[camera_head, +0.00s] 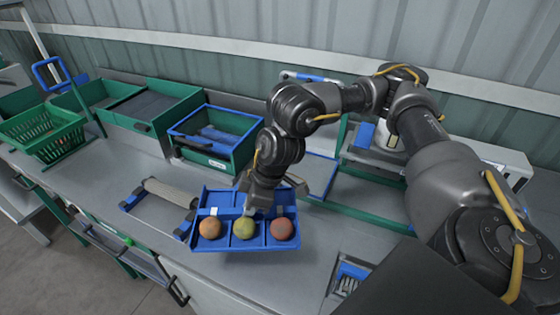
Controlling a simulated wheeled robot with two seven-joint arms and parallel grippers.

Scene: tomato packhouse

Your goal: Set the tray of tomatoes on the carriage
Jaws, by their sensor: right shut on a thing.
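A blue tray (262,248) with compartments holds three tomatoes in its front row: an orange one (210,228), a yellow-green one (245,228) and a reddish one (282,228). My right gripper (258,208) reaches down from above and is shut on the tray near its middle; its fingertips are partly hidden. The tray is over the front part of the grey bench, and I cannot tell how far above it. A blue-edged flat piece (322,172) by the green rail, behind my right arm, may be the carriage; it is partly hidden. My left gripper is not in view.
A grey roller with blue ends (170,193) lies left of the tray. A green crate with blue trim (232,160) stands behind it. Green bins (165,105) and a green basket (45,130) stand farther left. A white machine (500,160) is at the right.

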